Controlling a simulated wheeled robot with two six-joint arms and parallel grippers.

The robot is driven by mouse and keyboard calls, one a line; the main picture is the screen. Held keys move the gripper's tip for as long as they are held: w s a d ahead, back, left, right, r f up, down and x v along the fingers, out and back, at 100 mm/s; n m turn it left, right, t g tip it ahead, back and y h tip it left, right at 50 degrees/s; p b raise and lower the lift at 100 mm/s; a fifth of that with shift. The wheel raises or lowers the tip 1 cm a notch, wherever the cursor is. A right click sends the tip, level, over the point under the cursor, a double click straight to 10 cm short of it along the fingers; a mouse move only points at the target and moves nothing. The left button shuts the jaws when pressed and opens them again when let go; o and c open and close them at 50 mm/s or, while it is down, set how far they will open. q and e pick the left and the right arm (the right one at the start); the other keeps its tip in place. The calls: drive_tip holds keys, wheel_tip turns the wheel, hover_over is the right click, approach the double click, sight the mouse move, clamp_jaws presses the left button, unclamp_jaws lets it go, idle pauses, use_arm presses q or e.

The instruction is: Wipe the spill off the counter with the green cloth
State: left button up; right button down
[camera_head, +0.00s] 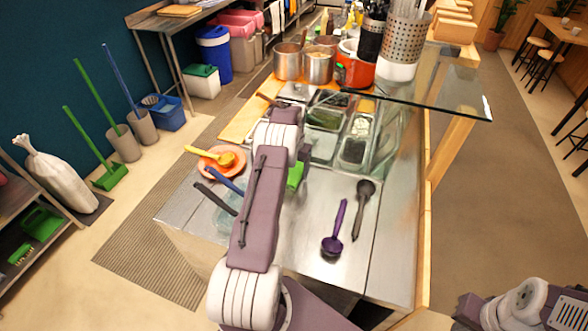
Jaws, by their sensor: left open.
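The green cloth (295,177) shows as a small bright green patch on the steel counter (295,235), just right of my left forearm and partly hidden by it. My left gripper (299,160) is at the far end of that arm, close above the cloth. It is open, but its fingers are mostly hidden behind my wrist, and I cannot tell whether they touch the cloth. I cannot make out a clear spill; my arm covers part of the counter. Only a piece of my right arm shows at the bottom right, with its gripper out of view.
A purple ladle (335,232) and a dark grey spoon (362,208) lie on the right of the counter. An orange plate (222,162) with a yellow spoon (208,153) is on the left. Food pans (325,118) sit behind, beside a glass shelf (445,91).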

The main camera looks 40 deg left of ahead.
sight(294, 171)
use_arm(q)
drive_tip(key=shift+w, duration=0.1)
drive_tip(key=shift+w+a+f, duration=0.1)
drive_tip(key=shift+a+f, duration=0.05)
drive_tip(key=shift+f, duration=0.05)
drive_tip(key=c, duration=1)
drive_tip(key=shift+r, duration=0.25)
drive_tip(key=shift+c, duration=0.4)
wheel_tip(294, 171, up, 5)
drive_tip(key=p, duration=0.3)
drive_tip(key=shift+p, duration=0.4)
drive_tip(key=shift+f, duration=0.15)
